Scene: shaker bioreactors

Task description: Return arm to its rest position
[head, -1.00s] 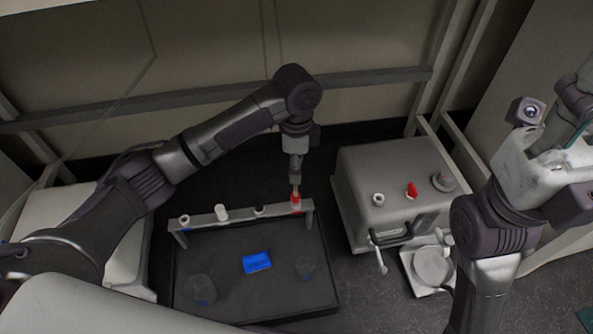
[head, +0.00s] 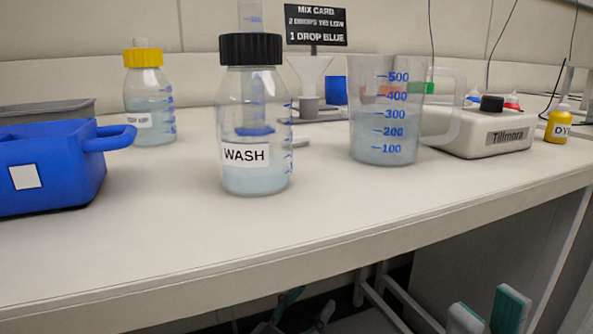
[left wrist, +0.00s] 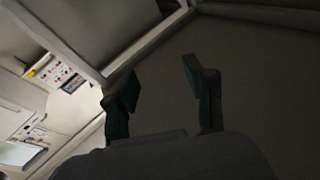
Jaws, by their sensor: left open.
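My left gripper (head: 292,312) is low at the bottom edge of the head view, below the bench's front edge and partly cut off. In the left wrist view its two teal-padded fingers (left wrist: 162,88) stand wide apart with nothing between them. My right gripper (head: 488,312) shows at the bottom right of the head view. Its two teal-padded fingertips are apart, with a gap between them and nothing seen in it. The rest of both arms is out of the head view.
The bench (head: 250,225) holds a blue basket (head: 60,165), a WASH bottle (head: 255,125), a yellow-capped bottle (head: 150,98), a measuring jug (head: 386,110), a white Tillmora device (head: 490,140) and a yellow dye bottle (head: 558,125). Under the bench is a dark space with a frame.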

